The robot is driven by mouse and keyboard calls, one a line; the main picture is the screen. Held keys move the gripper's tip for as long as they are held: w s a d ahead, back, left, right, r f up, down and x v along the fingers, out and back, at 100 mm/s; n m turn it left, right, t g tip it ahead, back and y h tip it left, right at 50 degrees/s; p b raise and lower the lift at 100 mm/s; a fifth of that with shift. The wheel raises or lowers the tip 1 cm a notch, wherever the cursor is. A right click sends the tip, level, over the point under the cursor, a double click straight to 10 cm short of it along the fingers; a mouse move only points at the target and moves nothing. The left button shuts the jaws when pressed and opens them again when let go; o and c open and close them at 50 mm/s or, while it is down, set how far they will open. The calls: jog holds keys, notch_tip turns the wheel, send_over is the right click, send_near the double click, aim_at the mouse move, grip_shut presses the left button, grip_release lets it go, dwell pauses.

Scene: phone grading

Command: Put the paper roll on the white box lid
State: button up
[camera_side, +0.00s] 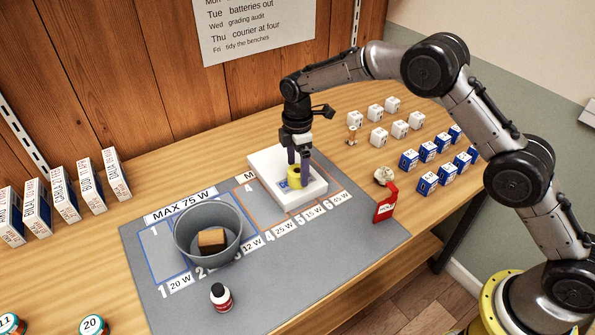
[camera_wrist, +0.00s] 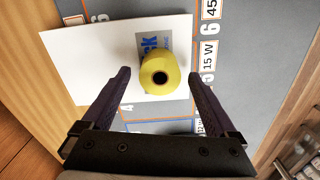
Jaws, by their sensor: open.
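A yellow paper roll (camera_side: 296,177) stands on the white box lid (camera_side: 309,196), which lies on the grey mat. In the wrist view the roll (camera_wrist: 159,73) shows its dark core hole from above, beside a blue printed patch on the lid (camera_wrist: 84,66). My gripper (camera_side: 298,160) is directly above the roll, fingers pointing down. In the wrist view my gripper (camera_wrist: 160,80) is open, with its fingers apart on either side of the roll and a gap at each side. In the side view the fingers partly hide the roll's top.
A grey bowl (camera_side: 181,240) with a brown block (camera_side: 211,240) inside stands left of the lid on the mat (camera_side: 290,277). A small dark bottle (camera_side: 221,297) is in front. A red tag (camera_side: 385,204) is to the right. White and blue cubes fill the table's right side.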

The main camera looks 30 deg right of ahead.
aim_at(298, 170)
notch_tip(298, 170, up, 10)
jog(key=s+d+r+m+t, duration=0.1)
jog(key=s+d+r+m, duration=0.3)
jog(key=s+r, duration=0.4)
jog(key=s+d+r+m+t, duration=0.2)
jog(key=s+d+r+m, duration=0.15)
jog(key=s+r, duration=0.4)
jog(key=s+d+f+m+t, duration=0.1)
jog(key=s+m, duration=0.3)
jog(key=s, duration=0.7)
jog(key=s+d+f+m+t, duration=0.1)
jog(key=s+d+f+m, duration=0.2)
jog(key=s, duration=0.9)
jog(key=shift+s+d+m+t, duration=0.15)
jog(key=shift+d+m+t, duration=0.15)
jog(key=shift+d+m, duration=0.4)
